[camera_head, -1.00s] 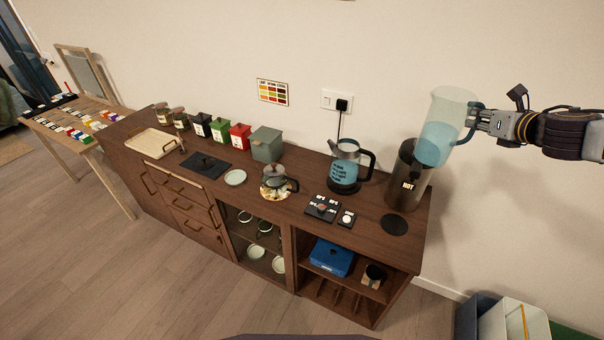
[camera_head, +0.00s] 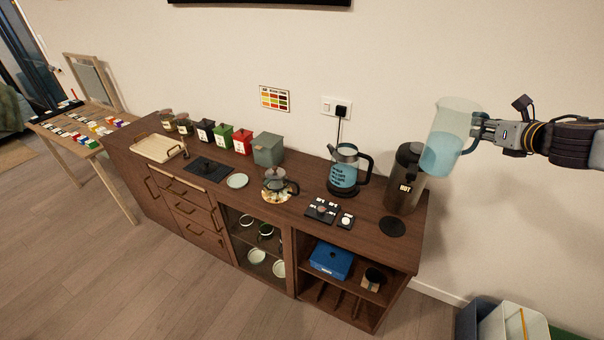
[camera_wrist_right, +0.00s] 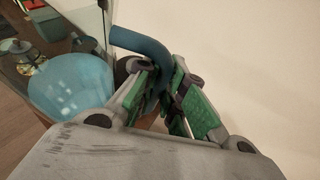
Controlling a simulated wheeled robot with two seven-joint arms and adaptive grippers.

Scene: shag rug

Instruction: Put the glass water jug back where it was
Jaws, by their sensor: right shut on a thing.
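The glass water jug (camera_head: 450,138) is held up in the air at the right, tilted a little, with blue water in its lower part. My right gripper (camera_head: 483,128) is shut on its blue handle; the wrist view shows the green finger pads of my right gripper (camera_wrist_right: 180,98) around the handle (camera_wrist_right: 140,42). The jug (camera_wrist_right: 70,85) fills the left of that view. It hangs beside and partly in front of the dark HOT dispenser (camera_head: 405,185), above the counter's right end. A round black mat (camera_head: 392,227) lies bare on the counter below. My left gripper is not in view.
The wooden counter (camera_head: 300,228) carries a kettle (camera_head: 345,172) with blue liquid, a small glass teapot (camera_head: 277,185), a switch panel (camera_head: 322,211) and several canisters along the wall. Bins (camera_head: 500,322) stand on the floor at the lower right.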

